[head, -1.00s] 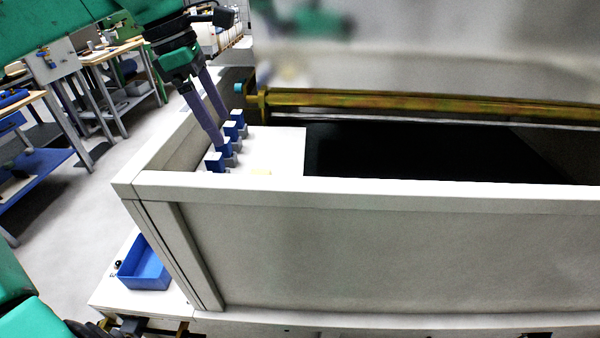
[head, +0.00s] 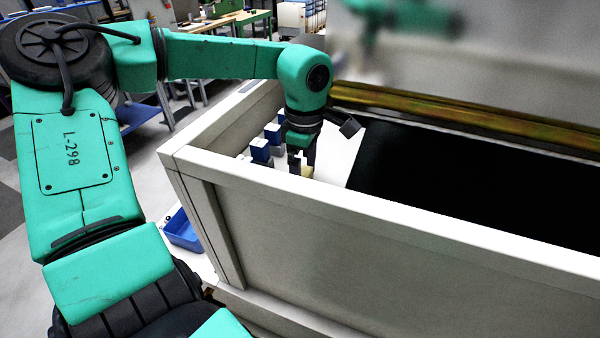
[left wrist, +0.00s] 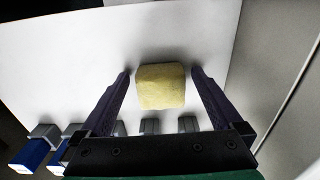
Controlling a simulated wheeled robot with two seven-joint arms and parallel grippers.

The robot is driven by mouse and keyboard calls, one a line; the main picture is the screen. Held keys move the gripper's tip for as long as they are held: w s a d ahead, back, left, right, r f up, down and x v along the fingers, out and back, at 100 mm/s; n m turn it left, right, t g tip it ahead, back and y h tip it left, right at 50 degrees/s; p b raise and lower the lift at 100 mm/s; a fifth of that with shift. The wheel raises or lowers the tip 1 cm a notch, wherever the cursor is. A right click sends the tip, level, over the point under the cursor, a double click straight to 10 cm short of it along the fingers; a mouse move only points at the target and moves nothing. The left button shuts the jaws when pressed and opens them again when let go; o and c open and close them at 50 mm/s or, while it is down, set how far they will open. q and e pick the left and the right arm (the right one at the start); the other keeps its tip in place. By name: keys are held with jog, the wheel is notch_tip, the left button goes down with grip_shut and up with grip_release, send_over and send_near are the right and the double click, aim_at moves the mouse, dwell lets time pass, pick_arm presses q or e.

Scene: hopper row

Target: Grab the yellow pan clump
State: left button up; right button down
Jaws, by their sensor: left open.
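The yellow pan clump (left wrist: 161,86) is a pale yellow rounded block on a white surface in the left wrist view. In the head view only a small bit of the clump (head: 307,171) shows, beside my fingers. My left gripper (left wrist: 159,74) is open, with one dark finger on each side of the clump and a gap on both sides. In the head view the left gripper (head: 302,163) points down behind the hopper's front wall, which hides part of it. My right gripper is not in view.
Blue-topped blocks (head: 260,150) stand left of my gripper. The light hopper wall (head: 330,205) runs in front, with a dark area (head: 470,185) to the right. A yellowish bar (head: 440,112) runs along the back. A blue bin (head: 182,231) sits outside, lower left.

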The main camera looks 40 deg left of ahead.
pick_arm(q)
jog(key=shift+s+a+f, duration=0.1)
jog(key=shift+s+f, duration=0.05)
jog(key=c, duration=1.2)
jog(key=shift+c, duration=0.3)
